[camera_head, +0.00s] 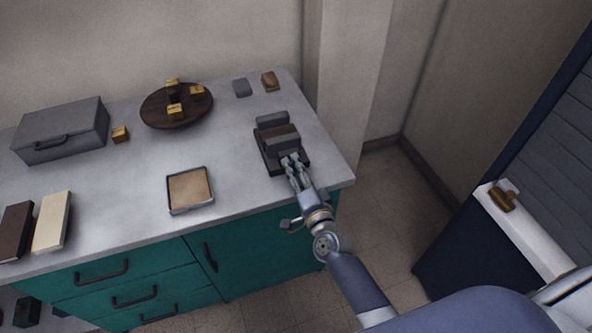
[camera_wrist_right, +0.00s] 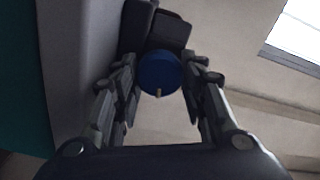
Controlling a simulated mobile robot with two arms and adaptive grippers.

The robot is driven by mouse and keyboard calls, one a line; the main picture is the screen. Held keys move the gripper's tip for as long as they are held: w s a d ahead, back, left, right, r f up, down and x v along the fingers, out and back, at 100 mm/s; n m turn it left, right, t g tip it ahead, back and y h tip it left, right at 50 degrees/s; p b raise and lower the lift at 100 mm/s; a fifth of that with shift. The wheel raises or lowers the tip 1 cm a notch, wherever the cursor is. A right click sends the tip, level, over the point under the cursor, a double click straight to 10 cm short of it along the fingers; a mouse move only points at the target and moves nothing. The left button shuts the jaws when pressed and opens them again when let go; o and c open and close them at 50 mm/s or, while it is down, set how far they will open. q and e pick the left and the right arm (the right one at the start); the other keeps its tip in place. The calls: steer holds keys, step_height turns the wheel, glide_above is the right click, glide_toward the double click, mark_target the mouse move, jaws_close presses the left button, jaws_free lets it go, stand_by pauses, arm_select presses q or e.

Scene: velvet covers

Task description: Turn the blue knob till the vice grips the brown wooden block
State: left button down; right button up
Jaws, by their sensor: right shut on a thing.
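The dark grey vice (camera_head: 266,157) stands near the right end of the counter. The brown wooden block (camera_head: 279,132) sits between its jaws; I cannot tell whether both jaws touch it. My right gripper (camera_head: 292,160) reaches the vice's front side from below right. In the right wrist view, the blue knob (camera_wrist_right: 160,72) lies between the fingers of my right gripper (camera_wrist_right: 160,88), with a small light peg on its face. The gripper is shut on the knob. In the head view the fingers hide the knob. My left gripper is not in view.
The grey counter (camera_head: 130,190) holds a framed tan tray (camera_head: 190,189), a round dark board (camera_head: 155,113) with several brass pieces, and a grey box (camera_head: 62,132). A grey cube (camera_head: 241,88) and a brown cube (camera_head: 270,81) sit behind the vice.

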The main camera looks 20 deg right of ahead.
stand_by(0.4)
steer(key=o, duration=1.1)
steer(key=shift+c, duration=0.2)
